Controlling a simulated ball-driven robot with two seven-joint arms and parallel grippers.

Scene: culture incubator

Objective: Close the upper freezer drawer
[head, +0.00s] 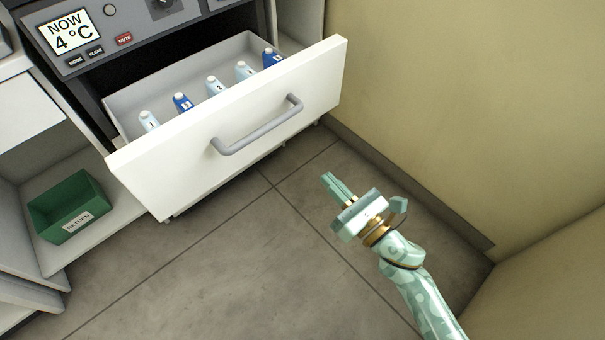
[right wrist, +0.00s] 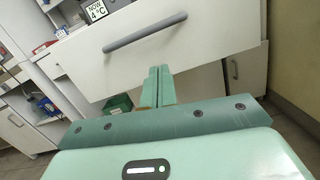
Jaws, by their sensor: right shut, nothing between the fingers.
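The upper freezer drawer (head: 180,178) is pulled out of the unit under the control panel. Its white front carries a grey bar handle (head: 258,128). Several bottles, some blue and some pale, stand in a row inside it. My right gripper (head: 330,182) is shut and empty, in front of the drawer and to the right of the handle, apart from it. In the right wrist view the shut fingers (right wrist: 158,85) point at the drawer front (right wrist: 210,40), below the handle (right wrist: 145,32). My left gripper is not in view.
A control panel (head: 120,25) reading 4 °C is above the drawer. A green bin (head: 68,205) with a label sits on a low shelf at the left. A beige wall (head: 440,90) stands close on the right. The tiled floor (head: 220,270) before the drawer is clear.

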